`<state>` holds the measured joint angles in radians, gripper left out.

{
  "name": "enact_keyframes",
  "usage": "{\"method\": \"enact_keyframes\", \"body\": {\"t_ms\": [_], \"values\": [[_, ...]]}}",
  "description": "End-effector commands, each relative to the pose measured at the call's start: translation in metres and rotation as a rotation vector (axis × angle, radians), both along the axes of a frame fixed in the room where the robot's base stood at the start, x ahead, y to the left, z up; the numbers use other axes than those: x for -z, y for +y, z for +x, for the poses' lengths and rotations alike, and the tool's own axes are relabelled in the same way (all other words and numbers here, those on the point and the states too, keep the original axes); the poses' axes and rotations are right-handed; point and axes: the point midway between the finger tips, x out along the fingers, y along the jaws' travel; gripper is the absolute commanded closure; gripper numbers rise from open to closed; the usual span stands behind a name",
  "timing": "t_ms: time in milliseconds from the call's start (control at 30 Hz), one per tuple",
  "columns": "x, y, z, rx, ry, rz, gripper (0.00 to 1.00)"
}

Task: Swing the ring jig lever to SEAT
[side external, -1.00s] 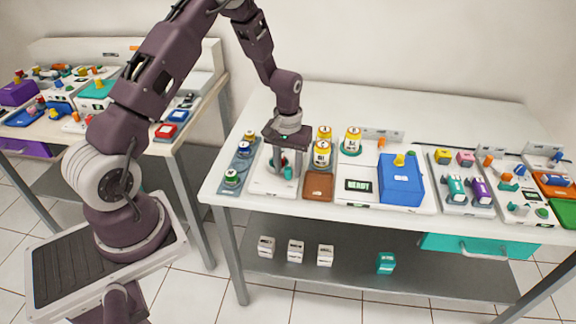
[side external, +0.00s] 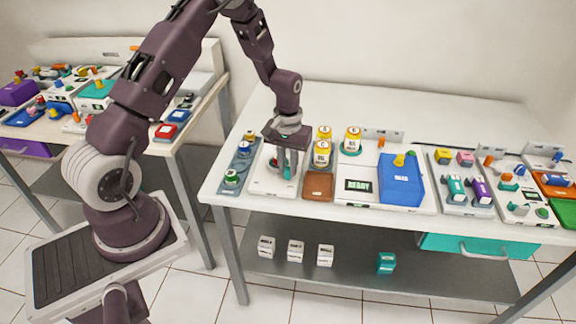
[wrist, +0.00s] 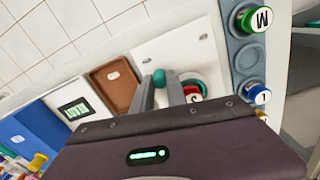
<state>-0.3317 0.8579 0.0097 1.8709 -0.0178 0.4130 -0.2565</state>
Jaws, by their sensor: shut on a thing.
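The ring jig is a white plate (side external: 262,186) at the left part of the front table; it also shows in the wrist view (wrist: 180,48). Its teal lever knob (wrist: 160,77) sits between my fingertips (wrist: 160,92) and shows below my gripper (side external: 289,160) in the side view (side external: 288,172). My gripper is shut on this knob from above. A red part with a white letter (wrist: 194,91) on a green round base lies just right of the fingers in the wrist view. My fingers hide part of the jig, and no SEAT mark is readable.
A blue-grey rack (side external: 226,186) with lettered jars stands left of the jig. A brown tray (side external: 318,186) and yellow-capped jars (side external: 322,153) are close on the right. Farther right are a READY display (side external: 358,185) and a blue box (side external: 401,180).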

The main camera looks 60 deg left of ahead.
Motion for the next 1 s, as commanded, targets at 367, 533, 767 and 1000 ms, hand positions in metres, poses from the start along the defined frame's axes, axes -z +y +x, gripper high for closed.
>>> {"method": "enact_keyframes", "body": {"t_ms": [367,533,767,1000], "values": [[-0.0007,0.0,0.0005,0.0,-0.001,0.0,1.0],[-0.0008,0.0,0.0006,0.0,-0.001,0.0,1.0],[-0.0009,0.0,0.0,0.01,-0.002,0.0,1.0],[-0.0009,0.0019,-0.0057,0.104,-0.002,0.0,1.0]]}}
